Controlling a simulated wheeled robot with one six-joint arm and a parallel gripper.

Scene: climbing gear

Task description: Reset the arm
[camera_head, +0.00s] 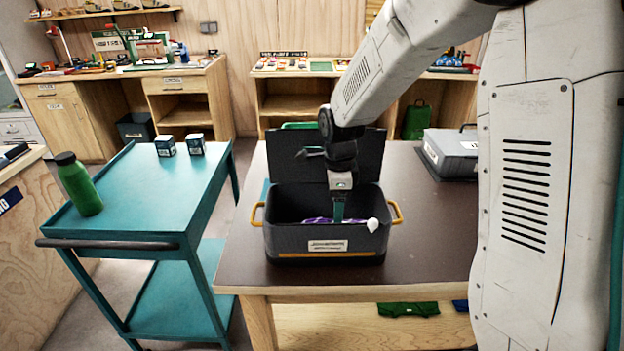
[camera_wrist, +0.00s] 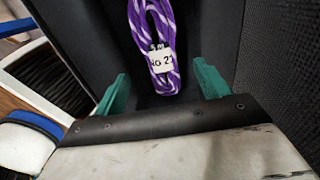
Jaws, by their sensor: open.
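My gripper (camera_head: 338,208) points down into an open dark grey box (camera_head: 283,240) with yellow handles on the brown table. A purple and white rope bundle (camera_wrist: 155,45) with a white label lies in the box, just beyond the fingertips. In the head view the rope (camera_head: 318,220) shows only as a purple strip behind the box's front wall. The box's lid (camera_head: 285,150) stands up at the back, behind my gripper.
A white rounded thing (camera_head: 372,225) sits at the box's front right. A grey case (camera_head: 455,152) lies on the table (camera_head: 430,230) at the right. A teal cart (camera_head: 135,205) stands left with a green bottle (camera_head: 78,183) and two small dark boxes (camera_head: 165,145). The table's right front is clear.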

